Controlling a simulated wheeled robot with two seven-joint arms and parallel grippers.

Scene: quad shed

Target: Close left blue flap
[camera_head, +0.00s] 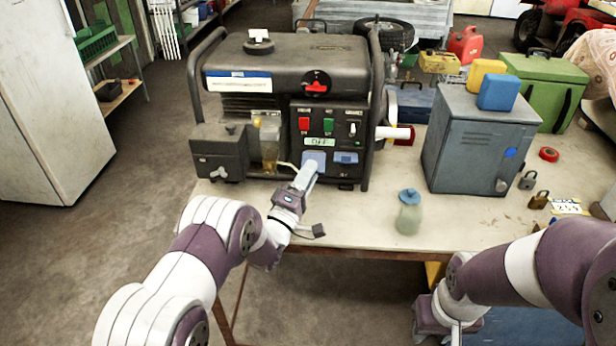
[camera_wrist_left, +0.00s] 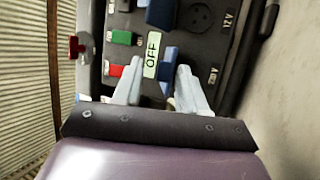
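The generator (camera_head: 285,82) stands on the table with its control panel facing me. The left blue flap (camera_head: 315,157) is low on the panel and looks raised; in the left wrist view (camera_wrist_left: 168,62) it shows between my fingers, beside the OFF display. The right blue flap (camera_head: 346,158) also looks raised, with a round socket (camera_wrist_left: 196,16) exposed beside it in the wrist view. My left gripper (camera_head: 305,174) is at the left flap, fingers apart (camera_wrist_left: 160,75); I cannot tell whether they touch it. My right gripper (camera_head: 440,318) is low beyond the table's front edge, its fingers unclear.
A grey metal box (camera_head: 480,140) with yellow and blue blocks on top stands right of the generator. Padlocks (camera_head: 538,200) and red tape (camera_head: 549,154) lie at the right. The table front-center is mostly clear.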

